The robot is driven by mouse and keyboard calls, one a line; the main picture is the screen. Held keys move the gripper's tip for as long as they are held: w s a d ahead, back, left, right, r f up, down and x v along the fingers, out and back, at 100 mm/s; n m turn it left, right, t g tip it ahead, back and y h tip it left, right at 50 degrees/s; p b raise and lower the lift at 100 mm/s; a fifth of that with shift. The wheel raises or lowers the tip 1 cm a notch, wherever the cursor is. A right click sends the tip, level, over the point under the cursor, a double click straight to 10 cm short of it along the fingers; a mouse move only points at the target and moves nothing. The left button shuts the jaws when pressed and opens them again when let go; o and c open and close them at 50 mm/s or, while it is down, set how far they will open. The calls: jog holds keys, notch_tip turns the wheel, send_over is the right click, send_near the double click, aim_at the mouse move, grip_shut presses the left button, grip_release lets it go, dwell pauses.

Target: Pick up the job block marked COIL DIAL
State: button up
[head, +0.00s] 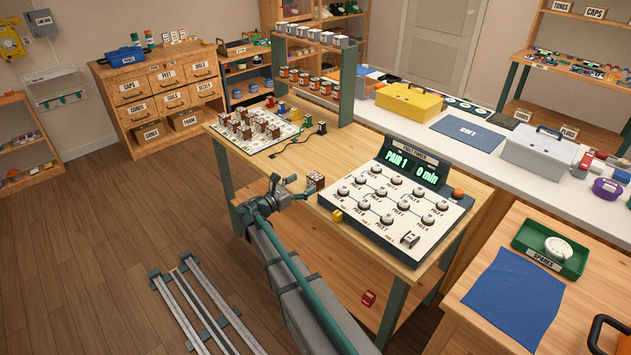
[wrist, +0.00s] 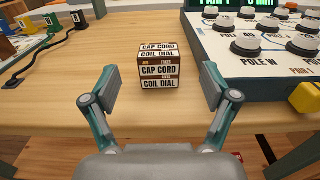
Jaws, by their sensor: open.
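A small brown block (wrist: 158,66) with white labels reading CAP CORD and COIL DIAL sits upright on the wooden workbench (wrist: 45,110), near its front edge. In the head view the same block (head: 316,181) stands just beyond my gripper (head: 291,190). In the wrist view my gripper (wrist: 157,90) is open, with one finger on each side of the block's near space. The block shows between the fingertips, with a gap on both sides. Its back and underside are hidden.
The panel (head: 392,205) with several knobs and a PAIR 1 display stands close to the right of the block. A board of several similar blocks (head: 253,128) lies farther back left, with a black cord (head: 300,140) nearby.

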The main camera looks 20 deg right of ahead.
aim_at(316, 176)
jog(key=shift+p+x, duration=1)
jog(key=shift+x, duration=2.4)
jog(key=shift+w, duration=0.1)
jog(key=shift+c, duration=0.3)
jog(key=c, duration=1.2)
jog(key=shift+r, duration=0.15)
